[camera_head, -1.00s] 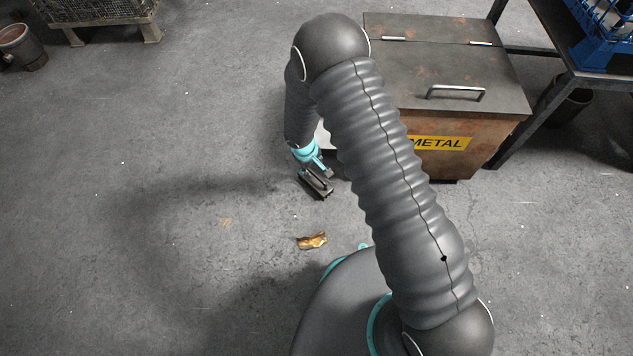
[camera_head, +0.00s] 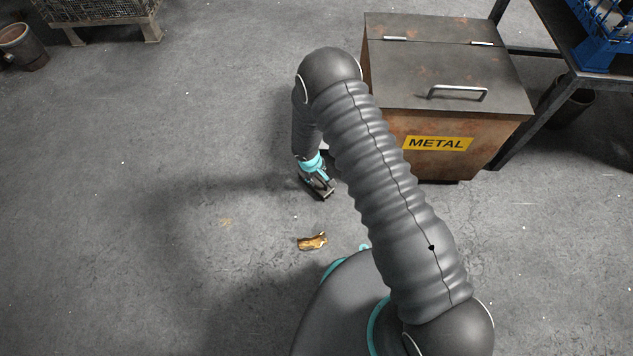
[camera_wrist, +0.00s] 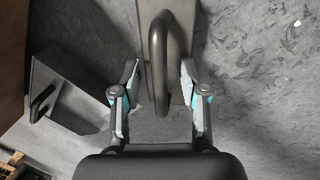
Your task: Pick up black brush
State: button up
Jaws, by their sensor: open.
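The black brush, a flat dark block with an arched handle (camera_wrist: 178,50), lies on the floor in the upper middle of the wrist view. In the head view the brush (camera_head: 326,195) is a small dark shape, partly hidden by my gripper (camera_head: 316,178). My gripper is open, and in the wrist view its fingers (camera_wrist: 158,76) stand on either side of the brush handle. I cannot tell whether they touch it.
A rusty bin labelled METAL (camera_head: 438,144) stands to the right of my gripper. A grey angular object with a black handle (camera_wrist: 42,103) is at left in the wrist view. A crumpled gold-brown scrap (camera_head: 312,242) lies on the floor.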

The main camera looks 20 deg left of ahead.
grip_shut()
jog(key=shift+r, duration=0.1)
jog(key=shift+r, duration=0.5)
notch_tip(320, 180, up, 3)
jog(key=shift+f, duration=0.15)
jog(key=d+r+b, duration=0.1)
jog(key=d+r, duration=0.6)
jog(key=d, duration=0.4)
jog(key=shift+d, duration=0.35)
jog(key=shift+r, duration=0.1)
